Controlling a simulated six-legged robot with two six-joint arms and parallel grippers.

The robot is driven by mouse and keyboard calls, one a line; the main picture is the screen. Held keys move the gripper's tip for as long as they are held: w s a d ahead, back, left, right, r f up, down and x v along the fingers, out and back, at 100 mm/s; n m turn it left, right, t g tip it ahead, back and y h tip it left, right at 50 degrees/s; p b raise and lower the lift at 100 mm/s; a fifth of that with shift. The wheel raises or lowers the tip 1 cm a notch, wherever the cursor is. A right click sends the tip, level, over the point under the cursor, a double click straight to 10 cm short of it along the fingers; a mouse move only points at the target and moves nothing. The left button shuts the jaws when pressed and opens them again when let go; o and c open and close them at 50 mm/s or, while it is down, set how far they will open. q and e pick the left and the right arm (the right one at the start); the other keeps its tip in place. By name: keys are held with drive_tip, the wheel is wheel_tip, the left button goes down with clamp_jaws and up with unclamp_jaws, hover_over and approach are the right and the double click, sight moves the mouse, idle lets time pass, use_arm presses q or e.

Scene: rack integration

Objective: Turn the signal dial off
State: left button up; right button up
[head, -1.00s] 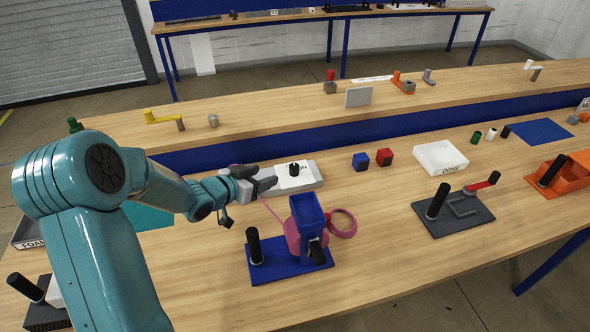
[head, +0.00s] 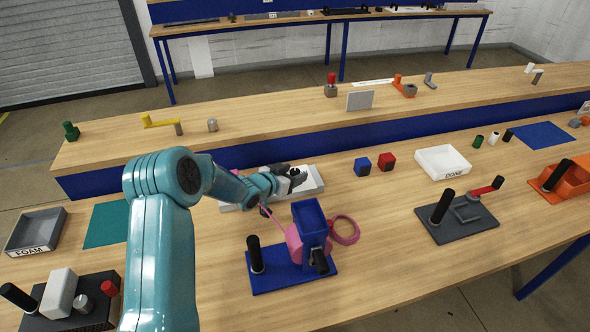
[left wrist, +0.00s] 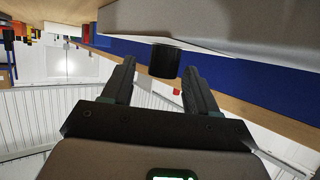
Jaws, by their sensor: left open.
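The signal dial is a black round knob (left wrist: 164,61) on a pale box (head: 313,186) in the middle of the table. In the head view my left gripper (head: 295,178) is over the box and mostly hides the dial. In the left wrist view my left gripper (left wrist: 158,70) is open, with the knob between its two fingertips. A gap shows between the knob and the right finger; I cannot tell whether either finger touches it. The dial's marking is hidden. My right gripper is not in view.
A blue fixture (head: 309,222) with a pink cord (head: 345,232) stands just in front of the box. Blue (head: 362,167) and red (head: 388,162) cubes lie to its right, beside a white DONE tray (head: 425,163). A raised shelf (head: 250,124) runs behind.

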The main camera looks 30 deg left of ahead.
use_arm(q)
drive_tip(key=shift+x, duration=1.05)
drive_tip(key=shift+s, duration=0.1)
drive_tip(key=shift+a, duration=0.1)
drive_tip(key=c, duration=1)
drive_tip(key=shift+o, duration=0.3)
drive_tip(key=n+y+b, duration=0.2)
drive_tip(key=y+b, duration=0.1)
drive_tip(key=b, duration=0.5)
drive_tip(key=shift+f+b, duration=0.1)
drive_tip(key=shift+b, duration=0.3)
drive_tip(key=shift+r+n+y+b, duration=0.2)
drive_tip(key=shift+n+y+b, duration=0.2)
drive_tip(key=shift+n+b, duration=0.2)
drive_tip(key=o, duration=0.9)
drive_tip(key=shift+o, duration=0.2)
